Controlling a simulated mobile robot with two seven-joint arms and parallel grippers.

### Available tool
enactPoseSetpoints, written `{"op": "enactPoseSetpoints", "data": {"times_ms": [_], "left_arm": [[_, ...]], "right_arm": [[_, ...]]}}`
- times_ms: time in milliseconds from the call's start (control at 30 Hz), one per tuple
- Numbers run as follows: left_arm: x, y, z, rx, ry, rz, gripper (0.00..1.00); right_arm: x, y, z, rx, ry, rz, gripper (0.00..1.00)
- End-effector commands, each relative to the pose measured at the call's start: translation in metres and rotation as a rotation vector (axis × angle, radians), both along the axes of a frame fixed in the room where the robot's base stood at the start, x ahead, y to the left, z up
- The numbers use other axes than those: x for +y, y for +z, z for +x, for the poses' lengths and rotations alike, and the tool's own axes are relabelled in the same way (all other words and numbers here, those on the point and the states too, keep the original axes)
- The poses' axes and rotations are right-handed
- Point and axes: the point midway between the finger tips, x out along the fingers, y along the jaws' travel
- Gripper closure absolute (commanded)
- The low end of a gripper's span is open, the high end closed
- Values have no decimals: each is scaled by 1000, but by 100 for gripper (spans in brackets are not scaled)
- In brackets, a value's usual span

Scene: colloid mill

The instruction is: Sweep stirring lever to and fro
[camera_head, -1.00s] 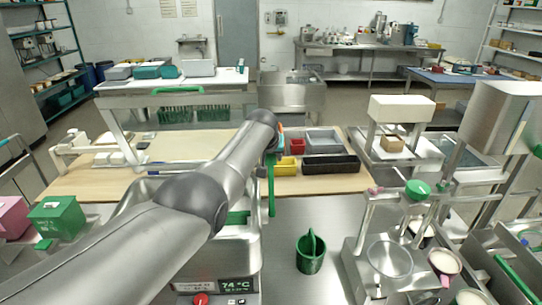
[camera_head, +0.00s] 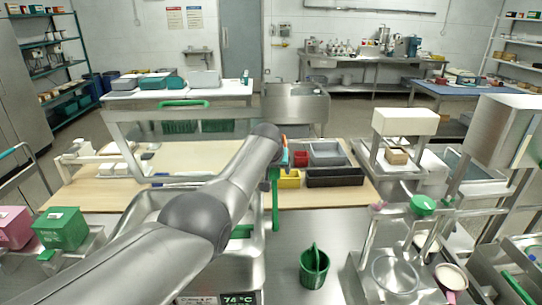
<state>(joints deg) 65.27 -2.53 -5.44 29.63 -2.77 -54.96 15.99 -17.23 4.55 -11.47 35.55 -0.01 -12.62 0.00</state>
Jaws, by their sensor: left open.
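My left arm reaches in from the lower left over a steel tank (camera_head: 152,208). My left gripper (camera_head: 275,171), open, is small and mostly hidden behind the wrist. A green upright bar (camera_head: 275,208), which looks like the stirring lever, stands at the tank's right side just below the gripper. I cannot tell whether the fingers touch it or stand around it. A shorter green piece (camera_head: 241,231) shows inside the tank, partly behind my arm. The tank's front display (camera_head: 238,299) reads 74 °C. My right gripper is not in view.
A raised lid (camera_head: 118,128) with a green handle stands behind the tank. A green cup (camera_head: 314,267) stands right of the tank, with bare steel counter around it. A mill-like machine (camera_head: 395,272) is farther right. Grey, yellow and black bins (camera_head: 335,178) lie behind.

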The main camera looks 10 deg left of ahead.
Motion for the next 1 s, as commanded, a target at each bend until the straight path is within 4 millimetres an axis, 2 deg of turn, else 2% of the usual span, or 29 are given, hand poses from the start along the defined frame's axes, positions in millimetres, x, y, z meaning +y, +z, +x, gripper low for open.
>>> {"op": "enactPoseSetpoints", "data": {"times_ms": [333,667,1000], "left_arm": [[0,19,-15,-1,1,1,27],[-1,38,-32,-2,1,1,27],[-3,66,-56,-4,1,1,27]], "right_arm": [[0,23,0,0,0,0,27],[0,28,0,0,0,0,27],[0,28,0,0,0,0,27]]}}
